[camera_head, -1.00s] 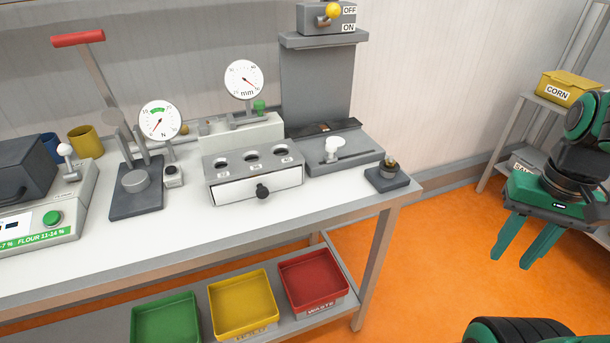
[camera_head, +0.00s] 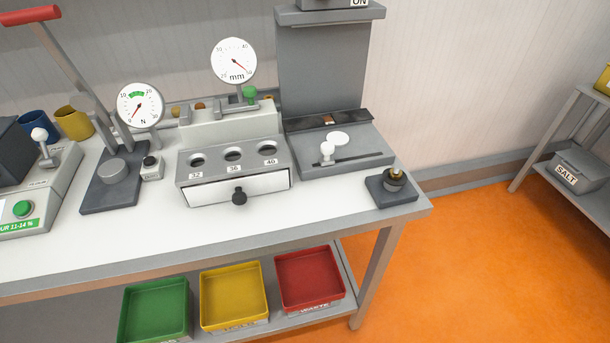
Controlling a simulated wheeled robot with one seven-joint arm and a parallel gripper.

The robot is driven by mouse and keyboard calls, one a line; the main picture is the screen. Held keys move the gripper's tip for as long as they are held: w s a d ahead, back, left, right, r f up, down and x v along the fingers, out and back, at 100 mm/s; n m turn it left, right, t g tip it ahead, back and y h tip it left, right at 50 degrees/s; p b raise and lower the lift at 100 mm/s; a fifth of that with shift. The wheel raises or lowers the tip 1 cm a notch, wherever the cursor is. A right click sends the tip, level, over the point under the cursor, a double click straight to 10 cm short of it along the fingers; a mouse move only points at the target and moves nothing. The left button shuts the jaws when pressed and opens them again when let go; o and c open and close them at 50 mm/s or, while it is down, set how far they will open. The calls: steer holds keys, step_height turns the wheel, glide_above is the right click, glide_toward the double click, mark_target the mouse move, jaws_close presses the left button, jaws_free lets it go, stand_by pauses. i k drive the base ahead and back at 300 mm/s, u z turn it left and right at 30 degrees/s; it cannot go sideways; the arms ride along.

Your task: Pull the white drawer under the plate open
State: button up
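The white drawer (camera_head: 212,192) sits in the front of a grey box on the table, with a round black knob (camera_head: 239,197) at its middle. The drawer front looks flush with the box, so it appears closed. Above it is the grey plate (camera_head: 214,155) with holes marked 32, 36 and 40. My gripper is not in view.
The white table (camera_head: 130,235) is clear in front of the drawer. To the right are a grey stand with a white knob (camera_head: 327,150) and a small dark block (camera_head: 391,188). A gauge press (camera_head: 114,170) stands left. Green, yellow and red trays (camera_head: 310,280) sit on the lower shelf.

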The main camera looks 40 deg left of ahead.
mark_target(238, 191)
steer(key=z, duration=0.55)
steer(key=k, duration=0.3)
steer(key=u, duration=2.3)
